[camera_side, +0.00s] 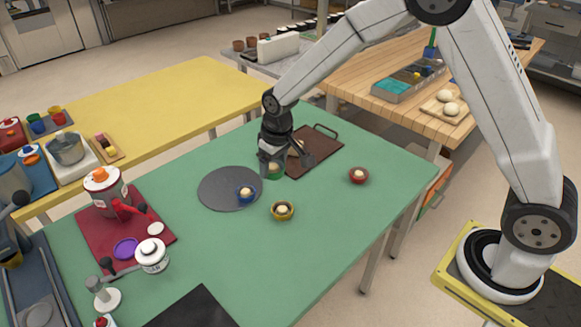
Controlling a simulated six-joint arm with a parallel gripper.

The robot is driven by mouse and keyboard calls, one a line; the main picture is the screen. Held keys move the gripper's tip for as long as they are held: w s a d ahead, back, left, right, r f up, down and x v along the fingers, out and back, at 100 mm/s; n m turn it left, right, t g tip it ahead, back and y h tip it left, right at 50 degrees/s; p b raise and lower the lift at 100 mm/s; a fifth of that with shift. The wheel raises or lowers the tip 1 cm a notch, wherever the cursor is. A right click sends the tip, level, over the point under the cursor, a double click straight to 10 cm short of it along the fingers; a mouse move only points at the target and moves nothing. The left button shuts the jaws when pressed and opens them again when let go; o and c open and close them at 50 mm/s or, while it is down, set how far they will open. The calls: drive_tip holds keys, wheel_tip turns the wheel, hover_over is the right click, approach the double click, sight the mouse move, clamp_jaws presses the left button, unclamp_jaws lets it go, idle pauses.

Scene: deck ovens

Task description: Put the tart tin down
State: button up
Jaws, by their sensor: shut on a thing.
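My gripper (285,160) points down over the green table (215,262). It is shut on a green tart tin (272,175) with a pale filling, partly hidden by the fingers. The tin is beside the right edge of the round grey disc (215,185); I cannot tell whether it touches the table. A blue tart tin (246,197) sits on the disc. A yellow tart tin (283,214) stands in front of my gripper, and a red tart tin (358,178) stands to the right.
A dark red mat (90,222) with jars is at the left. A black slab (195,312) lies at the front. The table between the tins is clear.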

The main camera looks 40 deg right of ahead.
drive_tip(key=shift+w+d+m, duration=0.45)
drive_tip(key=shift+w+m, duration=0.25)
drive_tip(key=shift+w, duration=0.1)
drive_tip(key=shift+w+f, duration=0.2)
drive_tip(key=shift+w, duration=0.3)
drive_tip(key=w+f, duration=0.4)
drive_tip(key=w, duration=0.4)
approach(238, 182)
drive_tip(key=shift+s+f, duration=0.35)
drive_tip(key=shift+f, duration=0.4)
drive_tip(key=shift+w+f, duration=0.6)
drive_tip(key=shift+f, duration=0.05)
drive_tip(key=shift+w+f, duration=0.2)
drive_tip(key=shift+f, duration=1.55)
drive_tip(key=shift+f, duration=0.1)
